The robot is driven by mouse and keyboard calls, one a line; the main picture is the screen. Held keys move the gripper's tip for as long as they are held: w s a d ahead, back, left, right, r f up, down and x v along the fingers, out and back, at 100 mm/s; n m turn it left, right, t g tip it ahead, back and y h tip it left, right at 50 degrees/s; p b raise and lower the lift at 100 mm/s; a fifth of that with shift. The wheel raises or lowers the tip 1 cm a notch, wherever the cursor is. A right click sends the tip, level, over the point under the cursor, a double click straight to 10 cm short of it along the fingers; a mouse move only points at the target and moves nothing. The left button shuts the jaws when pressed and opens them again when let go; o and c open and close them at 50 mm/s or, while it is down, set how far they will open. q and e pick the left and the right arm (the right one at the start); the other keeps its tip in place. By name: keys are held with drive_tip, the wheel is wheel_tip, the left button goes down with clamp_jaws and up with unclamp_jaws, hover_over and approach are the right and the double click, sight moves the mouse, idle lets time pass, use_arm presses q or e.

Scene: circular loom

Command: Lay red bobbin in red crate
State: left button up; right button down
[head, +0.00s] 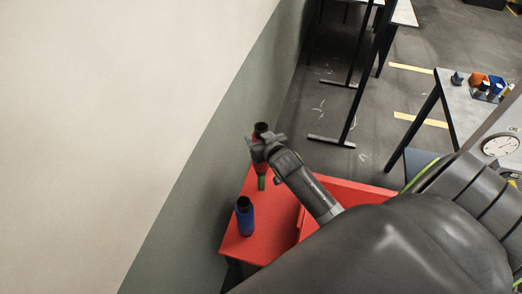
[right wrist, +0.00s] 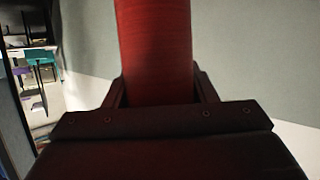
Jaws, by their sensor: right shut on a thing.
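My right gripper (head: 263,149) is shut on the red bobbin (head: 262,168), whose dark top sticks up above the fingers in the head view. In the right wrist view the red bobbin (right wrist: 155,50) stands between the two fingers (right wrist: 158,92) and fills the middle of the picture. The red crate (head: 352,192) appears to be the walled red shape to the right, partly hidden behind my right arm. The bobbin is left of it, over or near the red stand top (head: 250,245). My left gripper is not in view.
A blue bobbin (head: 245,218) with a dark top stands on the red stand top. A small green piece (head: 261,183) shows just below the held bobbin. A wall (head: 215,170) runs close along the left. A table (head: 450,95) with small coloured things stands at the far right.

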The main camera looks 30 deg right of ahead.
drive_tip(key=shift+r, duration=3.95)
drive_tip(key=shift+f, duration=0.1)
